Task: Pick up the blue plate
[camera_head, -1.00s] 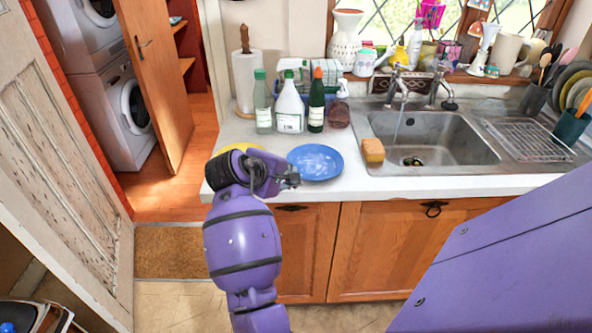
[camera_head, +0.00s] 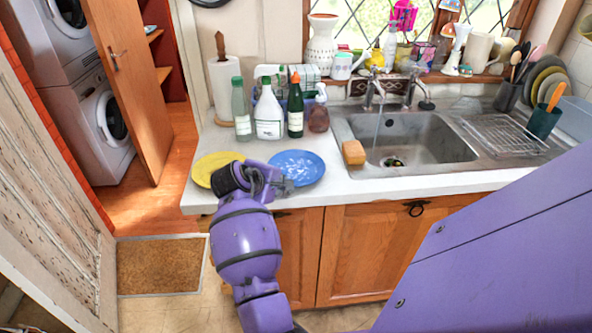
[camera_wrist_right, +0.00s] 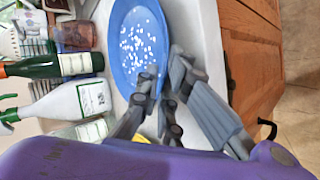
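The blue plate (camera_head: 300,165), speckled white, lies on the white counter left of the sink; it also shows in the right wrist view (camera_wrist_right: 135,45). My right gripper (camera_head: 287,187) is at the plate's near left edge. In the right wrist view, its grey fingers (camera_wrist_right: 165,80) are apart, and the plate's rim reaches to the space between them. I cannot tell whether they touch the rim. My left gripper is not in view.
A yellow plate (camera_head: 208,168) lies left of the blue one, partly behind my arm. Bottles (camera_head: 268,115) stand behind the plates. A sponge (camera_head: 353,153) sits by the sink (camera_head: 425,140), with running water. A paper towel roll (camera_head: 225,90) stands at back left.

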